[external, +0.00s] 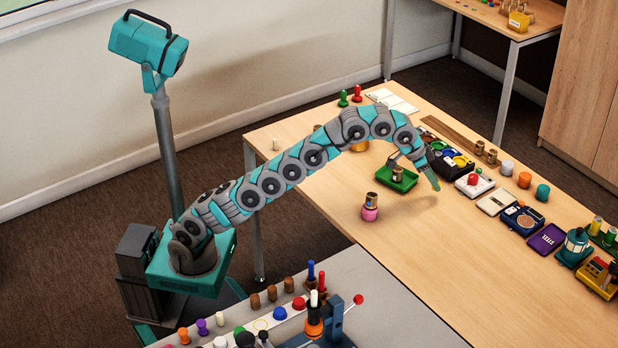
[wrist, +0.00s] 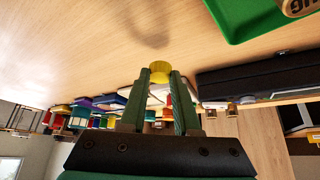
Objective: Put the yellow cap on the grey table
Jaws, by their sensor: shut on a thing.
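My gripper (external: 413,170) is above the wooden table, close to the green tray. In the wrist view my gripper (wrist: 160,75) is shut on the yellow cap (wrist: 160,68), which sits between the fingertips, above the tabletop. The grey table (external: 395,308) is in the front of the external view, next to the wooden table and nearer my base. It bears several pegs and small coloured pieces along its left part; its right part is bare.
The green tray (external: 408,182) holds a small can on the wooden table (external: 330,190). A pink jar with a can on top (external: 370,208) stands between my gripper and the grey table. Several boxes and coloured pieces line the far right side. The wooden table's front right is clear.

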